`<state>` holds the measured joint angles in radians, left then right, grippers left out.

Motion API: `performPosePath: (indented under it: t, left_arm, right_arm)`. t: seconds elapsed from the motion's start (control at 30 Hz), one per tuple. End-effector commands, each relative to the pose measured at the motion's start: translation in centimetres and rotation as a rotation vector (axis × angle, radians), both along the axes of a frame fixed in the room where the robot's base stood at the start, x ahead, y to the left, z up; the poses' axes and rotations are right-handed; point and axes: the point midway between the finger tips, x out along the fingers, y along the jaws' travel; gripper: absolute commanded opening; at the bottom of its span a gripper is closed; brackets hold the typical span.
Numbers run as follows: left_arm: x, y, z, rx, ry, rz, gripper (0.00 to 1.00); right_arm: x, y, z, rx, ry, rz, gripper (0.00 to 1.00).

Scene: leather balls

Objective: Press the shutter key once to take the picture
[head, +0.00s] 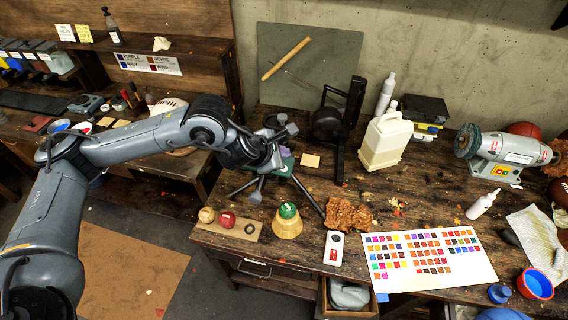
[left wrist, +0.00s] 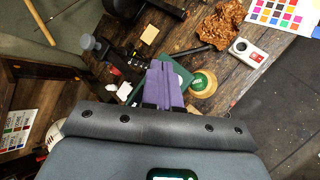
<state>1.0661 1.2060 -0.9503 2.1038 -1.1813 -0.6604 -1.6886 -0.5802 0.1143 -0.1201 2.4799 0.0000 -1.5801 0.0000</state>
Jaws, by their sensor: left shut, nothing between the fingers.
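A small white device (head: 333,247) with a dark round spot and a red key lies on the bench near its front edge. It also shows in the left wrist view (left wrist: 248,52). A black tripod (head: 308,198) stands at the bench's left end, its top partly hidden by my left arm. My left gripper (head: 277,162) is over the tripod, left of and behind the white device and apart from it. In the left wrist view its fingers (left wrist: 164,72) are together and empty, in front of a dark green plate (left wrist: 181,72). My right gripper is not in view.
A green ball (head: 288,210) on a wooden stand (head: 287,228), a board with balls (head: 240,230), brown crumpled leather (head: 348,214) and a colour chart (head: 428,260) surround the device. A white jug (head: 385,141) and grinder (head: 506,150) stand farther back.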

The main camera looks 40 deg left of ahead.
Motion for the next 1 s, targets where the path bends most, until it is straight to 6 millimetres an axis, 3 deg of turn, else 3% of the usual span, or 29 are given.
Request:
performPosePath:
  t: [0.03, 0.23, 1.0]
  left_arm:
    - [0.0, 0.0, 1.0, 0.0, -0.001, -0.001, 0.0]
    - [0.0, 0.0, 2.3, 0.0, 0.001, -0.001, 0.0]
    - [0.0, 0.0, 2.3, 0.0, 0.001, -0.001, 0.0]
  right_arm:
    - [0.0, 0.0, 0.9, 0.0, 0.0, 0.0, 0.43]
    - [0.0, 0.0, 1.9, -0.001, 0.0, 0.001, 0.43]
    - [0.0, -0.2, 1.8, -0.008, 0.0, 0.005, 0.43]
